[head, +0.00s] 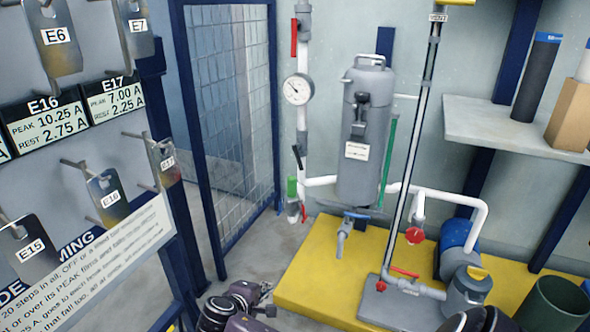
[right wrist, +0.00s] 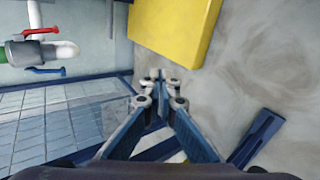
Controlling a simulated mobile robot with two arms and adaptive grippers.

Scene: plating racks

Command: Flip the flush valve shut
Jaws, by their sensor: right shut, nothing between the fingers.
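No valve label is legible, so I cannot tell which one is the flush valve. A blue lever (head: 357,215) sits under the grey tank (head: 364,135), and a red lever (head: 405,272) on the low grey pipe. My right gripper (head: 268,298) is low, left of the yellow platform; its fingertips (right wrist: 160,76) meet, empty. My left gripper is not in view.
The yellow platform (head: 300,278) carries a blue pump (head: 458,238) and a red knob (head: 414,235). A mesh fence (head: 232,110) stands at left, behind a board of hanging tags (head: 107,196). A shelf (head: 510,128) is at right. The floor beside the gripper (right wrist: 240,70) is clear.

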